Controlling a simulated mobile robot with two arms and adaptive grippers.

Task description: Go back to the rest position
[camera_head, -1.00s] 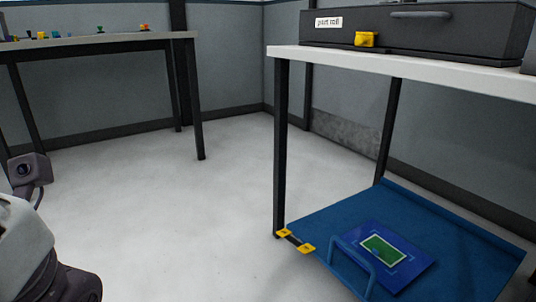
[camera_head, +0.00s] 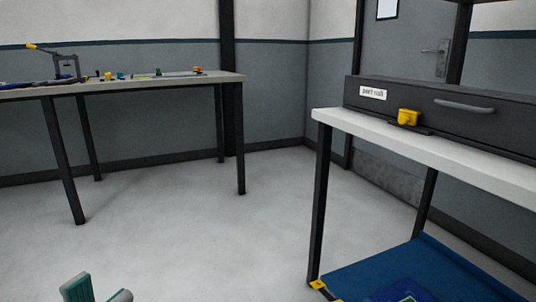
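My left gripper (camera_head: 98,293) shows at the bottom left edge of the head view. Only its fingertips with teal pads are in the picture; they stand apart with nothing visible between them. The rest of the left arm is below the frame. My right gripper is out of view.
A workbench (camera_head: 130,88) with small tools and parts stands at the back left. On the right, a white-topped table (camera_head: 480,172) carries a dark drawer box (camera_head: 440,108) and a yellow item (camera_head: 408,117). A blue lower shelf (camera_head: 420,255) sits beneath. Floor between is clear.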

